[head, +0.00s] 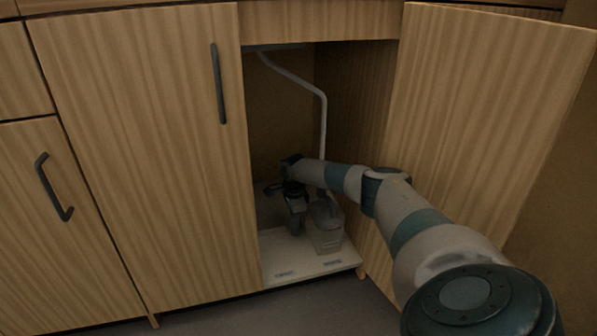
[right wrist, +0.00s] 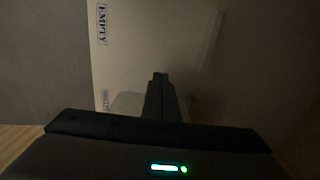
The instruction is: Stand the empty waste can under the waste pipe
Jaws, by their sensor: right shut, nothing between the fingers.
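A translucent, pale waste can (head: 327,234) stands upright on the right part of a cream board on the cupboard floor. The pale waste pipe (head: 323,118) bends down from the upper left; its lower end is hidden behind my right arm, just above the can in the picture. I cannot tell whether the pipe reaches into the can. My right gripper (head: 295,230) points down, left of the can, shut and empty. In the right wrist view its closed fingers (right wrist: 160,82) show over the board, with a faint pale shape, perhaps the can, beside them. My left gripper is out of view.
The cream board (head: 305,262) has two labels at its front edge; one label (right wrist: 101,24) reads EMPTY in the right wrist view. The open cupboard door (head: 480,110) stands to the right, a closed door (head: 150,150) to the left. My right arm crosses the opening.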

